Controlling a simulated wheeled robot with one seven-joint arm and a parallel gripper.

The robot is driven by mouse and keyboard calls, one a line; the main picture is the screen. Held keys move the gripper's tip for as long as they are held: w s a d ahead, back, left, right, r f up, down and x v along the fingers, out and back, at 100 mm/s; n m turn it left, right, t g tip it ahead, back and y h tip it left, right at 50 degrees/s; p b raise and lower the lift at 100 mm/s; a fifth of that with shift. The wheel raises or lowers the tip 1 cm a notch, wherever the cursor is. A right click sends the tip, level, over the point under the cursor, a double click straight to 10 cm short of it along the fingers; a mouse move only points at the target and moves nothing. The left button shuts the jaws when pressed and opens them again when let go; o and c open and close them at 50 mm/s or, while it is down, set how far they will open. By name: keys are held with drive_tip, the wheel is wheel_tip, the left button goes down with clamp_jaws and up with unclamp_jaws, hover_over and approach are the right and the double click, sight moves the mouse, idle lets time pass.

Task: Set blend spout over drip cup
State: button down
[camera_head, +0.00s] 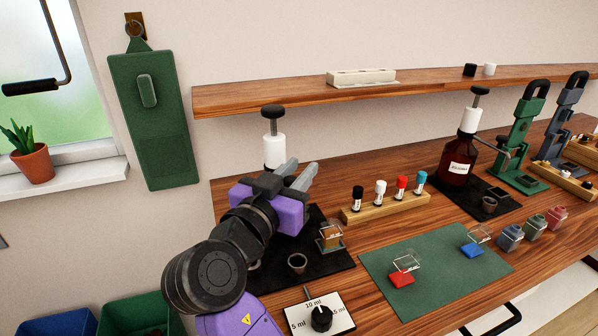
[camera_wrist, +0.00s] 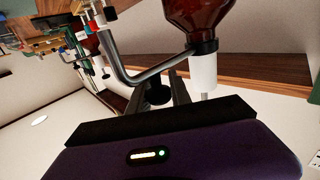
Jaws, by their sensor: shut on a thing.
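The blend bottle's white pump collar (camera_head: 274,151) and black knob (camera_head: 272,112) rise behind my gripper at the left of the bench. In the wrist view its brown glass body (camera_wrist: 205,15) appears upside down, with a grey bent metal spout (camera_wrist: 140,77) coming from the neck. My gripper (camera_head: 298,175) is beside the neck, its fingers (camera_wrist: 168,88) shut on the spout. The small dark drip cup (camera_head: 297,262) stands on the black mat (camera_head: 337,261) below and in front of my gripper. My gripper hides the spout and bottle body in the head view.
A wooden rack (camera_head: 385,207) of small vials is to the right. A dial plate (camera_head: 320,310) lies in front. A second brown bottle (camera_head: 458,165) stands farther right, and a shelf (camera_head: 300,94) runs above.

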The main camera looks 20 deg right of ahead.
sight(287, 184)
drive_tip(key=c, duration=1.2)
unclamp_jaws()
drive_tip(key=shift+c, duration=0.2)
drive_tip(key=b+v, duration=0.1)
drive_tip(key=v, duration=0.6)
drive_tip(key=shift+s+a, duration=0.3)
